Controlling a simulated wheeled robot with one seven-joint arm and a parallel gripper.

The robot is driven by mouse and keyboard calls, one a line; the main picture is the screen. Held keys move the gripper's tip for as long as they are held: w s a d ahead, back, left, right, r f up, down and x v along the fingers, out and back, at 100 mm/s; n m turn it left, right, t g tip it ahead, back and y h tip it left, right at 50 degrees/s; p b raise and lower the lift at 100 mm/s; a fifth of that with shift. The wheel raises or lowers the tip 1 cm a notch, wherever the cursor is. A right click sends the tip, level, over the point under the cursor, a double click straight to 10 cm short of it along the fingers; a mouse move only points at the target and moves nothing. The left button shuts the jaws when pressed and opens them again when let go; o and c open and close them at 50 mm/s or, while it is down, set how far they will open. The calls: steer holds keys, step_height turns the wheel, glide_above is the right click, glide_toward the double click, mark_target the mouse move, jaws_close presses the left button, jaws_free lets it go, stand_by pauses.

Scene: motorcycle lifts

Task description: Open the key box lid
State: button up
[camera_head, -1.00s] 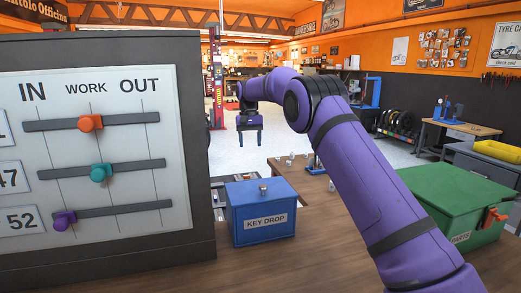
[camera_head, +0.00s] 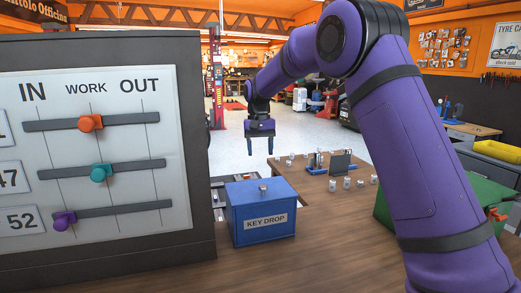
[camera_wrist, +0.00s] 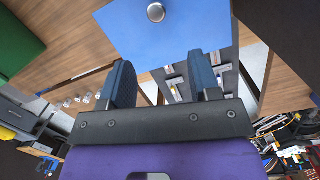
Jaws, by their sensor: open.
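The key box (camera_head: 263,220) is a blue box labelled KEY DROP on the wooden bench in the head view. Its lid (camera_head: 258,191) is shut, with a small metal knob (camera_head: 263,188) on top. The wrist view shows the blue lid (camera_wrist: 185,30) and its round knob (camera_wrist: 155,12) at the top edge. My gripper (camera_head: 262,148) is open and empty, with its fingers pointing down. It hangs above and beyond the box, touching nothing. In the wrist view its two dark fingers (camera_wrist: 160,80) are apart, below the knob in the picture.
A board with coloured sliders (camera_head: 95,160) stands close at left of the box. Small jars (camera_head: 347,183) and a dark holder (camera_head: 341,163) stand on the wooden surface behind. The bench front is clear.

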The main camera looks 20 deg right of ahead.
steer(key=shift+s, duration=0.25)
